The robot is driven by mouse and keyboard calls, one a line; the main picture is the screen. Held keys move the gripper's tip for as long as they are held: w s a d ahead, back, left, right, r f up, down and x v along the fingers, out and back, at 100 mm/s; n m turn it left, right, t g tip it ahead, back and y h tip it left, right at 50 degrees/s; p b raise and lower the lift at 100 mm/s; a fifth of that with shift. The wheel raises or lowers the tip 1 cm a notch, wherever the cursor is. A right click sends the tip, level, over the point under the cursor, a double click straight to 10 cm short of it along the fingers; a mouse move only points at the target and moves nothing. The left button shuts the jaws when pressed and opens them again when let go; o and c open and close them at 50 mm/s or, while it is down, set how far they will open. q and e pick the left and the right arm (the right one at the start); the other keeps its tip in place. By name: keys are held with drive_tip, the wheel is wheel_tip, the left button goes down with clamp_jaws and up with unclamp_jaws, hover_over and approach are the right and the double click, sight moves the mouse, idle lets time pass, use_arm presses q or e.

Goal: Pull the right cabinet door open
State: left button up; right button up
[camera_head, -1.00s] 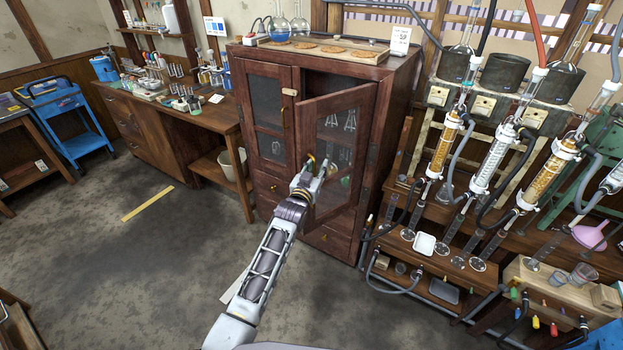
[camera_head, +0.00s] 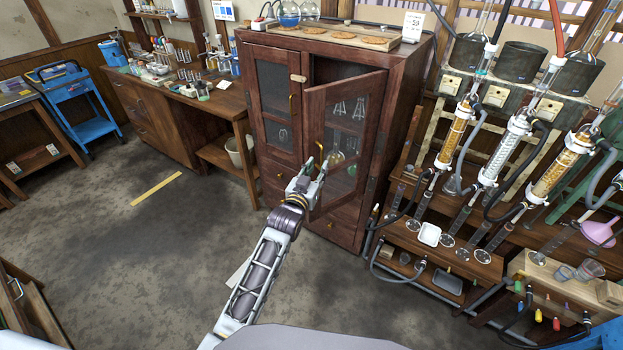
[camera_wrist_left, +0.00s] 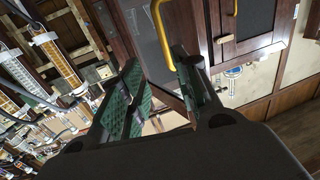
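The right cabinet door (camera_head: 340,183) is a dark red-brown wooden frame with a glass pane. It stands partly open, swung out on its right side, with a dark gap along its top and left. Its yellow bar handle (camera_head: 321,142) is near its free left edge. My left gripper (camera_head: 314,166) is in front of the door at the handle's lower end. In the left wrist view the handle (camera_wrist_left: 160,28) lies at and beyond the fingertips, and the green-padded fingers (camera_wrist_left: 154,62) are spread apart. Whether they touch the handle is unclear. My right gripper is not in view.
The left cabinet door (camera_head: 277,92) is closed. Flasks and a tray of round discs (camera_head: 343,34) sit on the cabinet (camera_head: 405,95). The glass column rig (camera_head: 490,165) stands close on the right, a wooden bench (camera_head: 180,105) on the left. The floor (camera_head: 150,255) in front is clear.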

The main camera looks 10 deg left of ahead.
use_arm(q)
drive_tip(key=shift+v, duration=2.1)
